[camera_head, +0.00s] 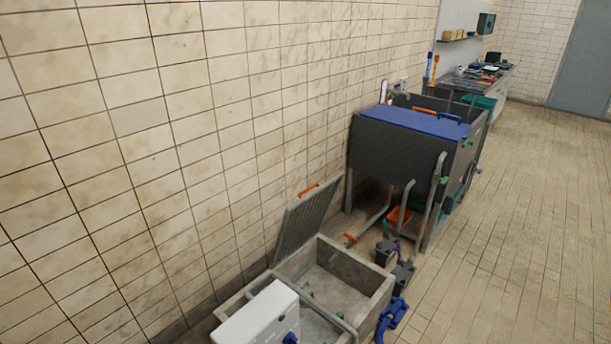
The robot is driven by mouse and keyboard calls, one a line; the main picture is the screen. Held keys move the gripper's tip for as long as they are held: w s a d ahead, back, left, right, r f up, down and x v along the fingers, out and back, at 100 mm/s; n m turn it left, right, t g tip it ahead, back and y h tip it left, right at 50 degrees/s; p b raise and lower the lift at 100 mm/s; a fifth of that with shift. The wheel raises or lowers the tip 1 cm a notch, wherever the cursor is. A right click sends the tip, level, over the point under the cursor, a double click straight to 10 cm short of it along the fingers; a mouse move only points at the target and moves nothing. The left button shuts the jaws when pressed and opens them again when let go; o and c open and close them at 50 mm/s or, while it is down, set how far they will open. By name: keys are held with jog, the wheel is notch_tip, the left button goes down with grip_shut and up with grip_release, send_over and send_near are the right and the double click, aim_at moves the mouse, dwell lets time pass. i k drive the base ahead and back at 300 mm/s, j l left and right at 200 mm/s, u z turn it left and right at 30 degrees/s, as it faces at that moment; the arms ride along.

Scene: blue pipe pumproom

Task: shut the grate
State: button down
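The grate (308,217) is a grey slatted panel with an orange handle (309,189) on its top edge. It stands raised and tilted at the wall side of a concrete basin (372,307), so the basin is open. The basin's pale floor shows, with small green objects (309,289) inside. My gripper is not in view.
A white box (258,317) with a blue knob covers the basin's near end. A curved grey pipe crosses the basin. Blue pipe parts (391,318) and dark pumps stand at its right. A dark tank (407,137) with a blue lid stands behind. Floor at right is clear.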

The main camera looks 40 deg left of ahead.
aim_at(303, 220)
jog(key=i+u, duration=0.15)
jog(key=i, duration=0.4)
jog(key=i+u, duration=0.2)
jog(key=i, duration=0.4)
jog(key=i+l+u, duration=0.15)
jog(key=i, duration=0.4)
jog(key=i+j+u, duration=0.25)
jog(key=i+u, duration=0.2)
jog(key=i+j+u, duration=0.1)
jog(key=i+u, duration=0.2)
jog(key=u, duration=0.2)
jog(key=i+l+u, duration=0.1)
jog(key=i+u, duration=0.35)
